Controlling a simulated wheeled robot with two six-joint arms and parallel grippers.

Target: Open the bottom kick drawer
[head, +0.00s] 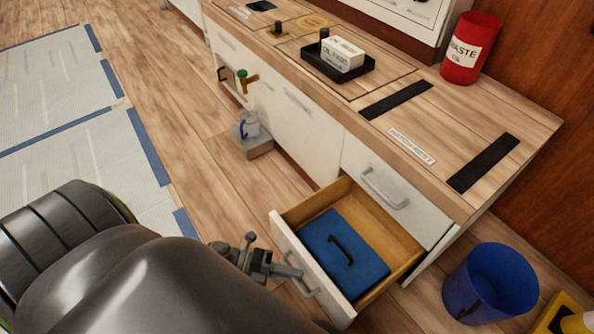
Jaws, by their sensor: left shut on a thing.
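The bottom kick drawer (333,302) is pulled well out from under the counter at the lower middle of the head view. It has a white front, wooden sides and a blue lidded box (345,262) with a black handle inside. A grey bar handle (307,290) is on its front. My left gripper (278,268) is at this handle, shut on it, in front of the drawer. My dark left arm covers the lower left of the view. My right gripper is not in view.
Above the open drawer is a closed drawer (385,195) with its own handle. A blue bin (490,285) stands on the floor to the right. A grey jug (250,125) sits on a low ledge at the cabinets.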

